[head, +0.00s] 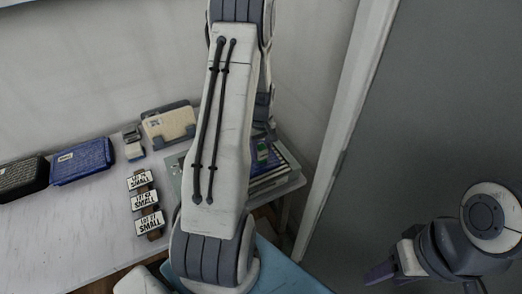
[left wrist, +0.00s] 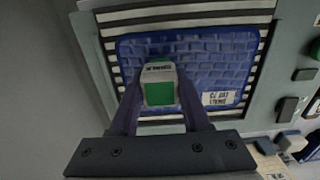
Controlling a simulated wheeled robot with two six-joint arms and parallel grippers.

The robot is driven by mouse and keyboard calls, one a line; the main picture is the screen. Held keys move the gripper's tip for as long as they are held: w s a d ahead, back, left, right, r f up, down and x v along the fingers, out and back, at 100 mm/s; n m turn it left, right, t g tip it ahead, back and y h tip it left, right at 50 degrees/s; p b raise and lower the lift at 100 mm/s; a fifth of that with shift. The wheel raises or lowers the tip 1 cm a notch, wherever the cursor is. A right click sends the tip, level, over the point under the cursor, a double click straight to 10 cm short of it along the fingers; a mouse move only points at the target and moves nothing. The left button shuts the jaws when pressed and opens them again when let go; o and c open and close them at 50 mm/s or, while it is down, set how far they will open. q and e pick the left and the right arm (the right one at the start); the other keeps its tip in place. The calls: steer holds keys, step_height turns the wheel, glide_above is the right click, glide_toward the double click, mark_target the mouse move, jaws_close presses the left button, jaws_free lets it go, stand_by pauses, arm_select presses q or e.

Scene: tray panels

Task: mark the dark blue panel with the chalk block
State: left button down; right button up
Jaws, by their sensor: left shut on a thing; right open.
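In the left wrist view, my left gripper (left wrist: 160,100) is shut on the chalk block (left wrist: 159,92), which is white with green faces and dark print. The block is over the left part of the dark blue panel (left wrist: 205,72), a brick-textured field with a white label at its lower right. I cannot tell whether block and panel touch. My right gripper (head: 388,270) is at the lower right, open and apart from the table.
Black-and-white stripes and a grey-green board (left wrist: 279,50) surround the panel. The table's front left is clear.

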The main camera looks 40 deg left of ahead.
arm_select(q)
steer(key=shift+f, duration=0.1)
stand_by(0.3)
step_height(320, 180, up, 7)
steer(key=p, duration=0.6)
stand_by(0.6)
